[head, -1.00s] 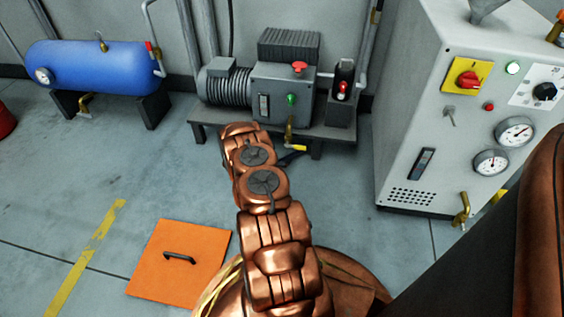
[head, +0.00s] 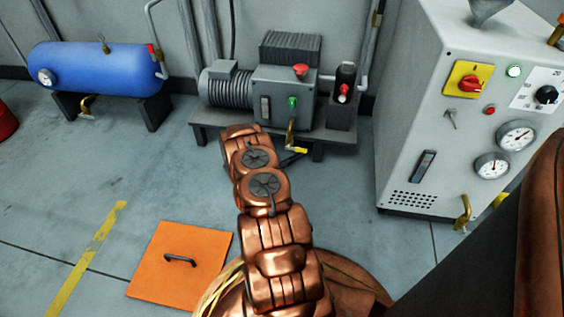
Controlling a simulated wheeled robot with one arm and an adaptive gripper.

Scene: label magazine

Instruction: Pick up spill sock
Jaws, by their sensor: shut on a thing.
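I cannot make out a spill sock for certain. My copper arm reaches up the middle of the head view toward the floor in front of the pump. My gripper at its far end is hidden behind the arm's own links. A small dark piece (head: 291,159) shows just right of the arm's far end, below the yellow valve handle. I cannot tell whether it is part of my gripper, the sock or something else.
A grey pump unit (head: 284,98) stands on a low bench (head: 335,134) just beyond my arm. A blue tank (head: 95,68) is at the back left. A grey control cabinet (head: 410,120) stands at right. An orange floor plate (head: 160,285) lies left of my arm. The left floor is open.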

